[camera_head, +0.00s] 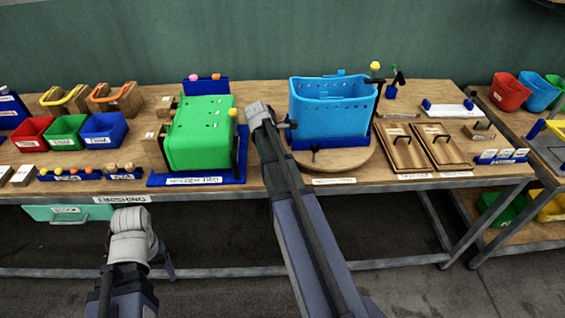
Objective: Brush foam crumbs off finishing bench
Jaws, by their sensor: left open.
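The wooden bench (262,88) carries a sign that reads FINISHING at its front edge. I cannot make out foam crumbs for certain on its top. I cannot pick out a brush for certain; a dark-handled tool with a blue base (391,92) stands at the back right. My left gripper (160,262) is low in front of the bench, below its front edge, apart from everything on it. It is open, with its fingers mostly hidden by my arm. My right arm reaches over the bench between the green and blue tubs. Its fingers cannot be made out.
A green upturned tub (198,135) and a blue perforated tub (333,112) stand mid-bench. Two brown framed boards (407,152) lie to the right. Red (33,134), green and blue bins stand left. A second bench (528,122) is at the right.

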